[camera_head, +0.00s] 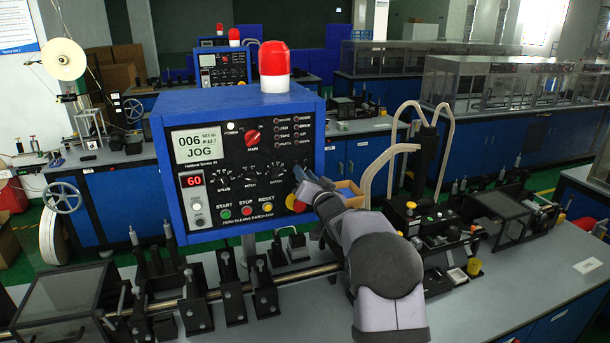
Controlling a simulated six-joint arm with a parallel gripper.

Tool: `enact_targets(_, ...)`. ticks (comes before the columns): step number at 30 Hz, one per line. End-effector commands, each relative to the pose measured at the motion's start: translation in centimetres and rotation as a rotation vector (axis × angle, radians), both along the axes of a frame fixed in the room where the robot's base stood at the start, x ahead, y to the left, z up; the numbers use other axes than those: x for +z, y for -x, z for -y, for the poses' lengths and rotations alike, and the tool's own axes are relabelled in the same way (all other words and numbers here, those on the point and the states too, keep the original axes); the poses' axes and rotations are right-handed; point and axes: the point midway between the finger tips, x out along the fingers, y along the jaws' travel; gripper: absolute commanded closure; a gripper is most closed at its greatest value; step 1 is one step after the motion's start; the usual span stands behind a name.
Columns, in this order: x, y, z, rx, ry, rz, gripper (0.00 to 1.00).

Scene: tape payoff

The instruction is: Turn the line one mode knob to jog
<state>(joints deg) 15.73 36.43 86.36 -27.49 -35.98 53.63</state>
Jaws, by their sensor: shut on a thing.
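The line one control box (235,163) is blue with a black front panel, and its display (199,145) reads "JOG". My gripper (301,176) is at the right end of the row of black knobs and is shut on a knob there, apparently the mode knob. The jaws hide that knob, so its pointer direction cannot be seen. Three black knobs, the left one (222,176), the middle one (249,173) and the right one (276,170), show to the left of my gripper. A red knob (252,137) sits above them.
Green start (226,213), red stop (246,211) and yellow reset (267,208) buttons line the panel's lower part. A red emergency button (290,201) is just below my gripper. A red beacon (274,66) tops the box. Black brackets and a metal rod (170,303) lie below.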

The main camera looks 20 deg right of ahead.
Motion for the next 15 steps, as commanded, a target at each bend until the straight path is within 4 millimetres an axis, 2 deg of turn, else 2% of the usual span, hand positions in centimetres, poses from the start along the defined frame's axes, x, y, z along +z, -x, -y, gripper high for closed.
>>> enact_targets(9, 0.03, 0.0, 0.01, -0.001, -0.003, 0.001, 1.0)
enact_targets(10, 0.04, 0.0, 0.0, -0.001, -0.003, 0.001, 0.72)
enact_targets(15, 0.02, 0.0, 0.0, -0.001, -0.002, 0.001, 0.72)
